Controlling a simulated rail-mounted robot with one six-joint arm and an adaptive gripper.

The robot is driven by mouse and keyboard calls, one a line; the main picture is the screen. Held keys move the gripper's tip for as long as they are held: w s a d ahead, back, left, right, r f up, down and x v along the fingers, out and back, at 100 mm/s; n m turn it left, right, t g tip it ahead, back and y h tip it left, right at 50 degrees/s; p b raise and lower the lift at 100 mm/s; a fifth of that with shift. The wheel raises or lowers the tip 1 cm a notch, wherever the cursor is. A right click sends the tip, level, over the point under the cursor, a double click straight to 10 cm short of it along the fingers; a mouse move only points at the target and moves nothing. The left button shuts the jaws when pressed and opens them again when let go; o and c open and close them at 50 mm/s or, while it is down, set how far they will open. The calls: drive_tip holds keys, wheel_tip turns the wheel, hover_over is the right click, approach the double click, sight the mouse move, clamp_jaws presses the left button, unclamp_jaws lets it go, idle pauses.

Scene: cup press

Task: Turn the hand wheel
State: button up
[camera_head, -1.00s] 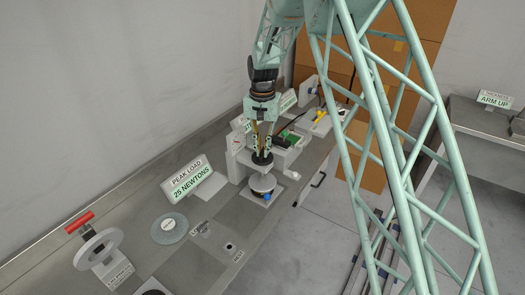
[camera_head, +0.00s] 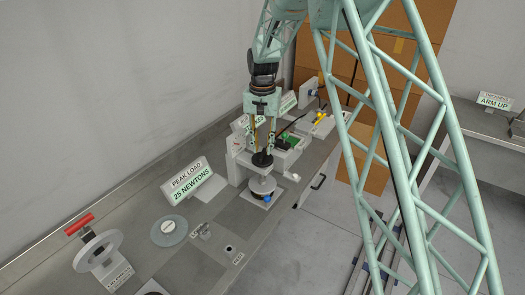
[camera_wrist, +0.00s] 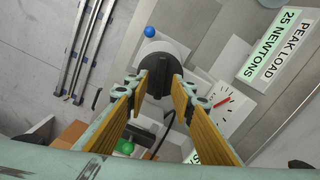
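A black round hand wheel with a raised black hub (camera_head: 262,160) sits on top of the small press, above a pale round plate (camera_head: 262,184). In the wrist view the black piece (camera_wrist: 158,76) lies between my fingertips. My gripper (camera_head: 262,146) points straight down at it, with its two fingers spread apart, one on each side of the hub. In the wrist view my gripper (camera_wrist: 160,88) looks open, with the yellow-lined fingers apart; contact with the hub is not clear. The press below the wheel is partly hidden.
The peak load sign (camera_head: 190,180) reads 25 newtons. A round grey disc (camera_head: 169,231) lies on the bench. A blue ball (camera_head: 267,199) is beside the press. Green and yellow items sit behind.

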sight(263, 154)
wheel_tip(263, 154, up, 9)
idle(0.5)
drive_tip(key=shift+r, duration=0.15)
drive_tip(key=s+d+r+t+b, duration=0.1)
drive_tip(key=s+d+r+b, duration=0.1)
drive_tip(key=s+d+r, duration=0.45)
drive_tip(key=s+d+r+n+b, duration=0.1)
drive_tip(key=s+d+r+b, duration=0.25)
drive_tip(key=s, duration=0.65)
drive_tip(key=s+d+r+t+b, duration=0.1)
drive_tip(key=s+d+r, duration=0.5)
drive_tip(key=s, duration=0.2)
drive_tip(key=s+d+f+b, duration=0.2)
drive_tip(key=s, duration=0.9)
drive_tip(key=s+d+f+n+t+b, duration=0.1)
drive_tip(key=s+d+f+b, duration=0.2)
drive_tip(key=s, duration=0.8)
drive_tip(key=s+d+f+t+b, duration=0.1)
drive_tip(key=s+d+f+b, duration=0.1)
drive_tip(key=s, duration=0.9)
drive_tip(key=shift+d+f, duration=0.55)
drive_tip(key=shift+d, duration=0.15)
drive_tip(key=shift+w+r, duration=0.1)
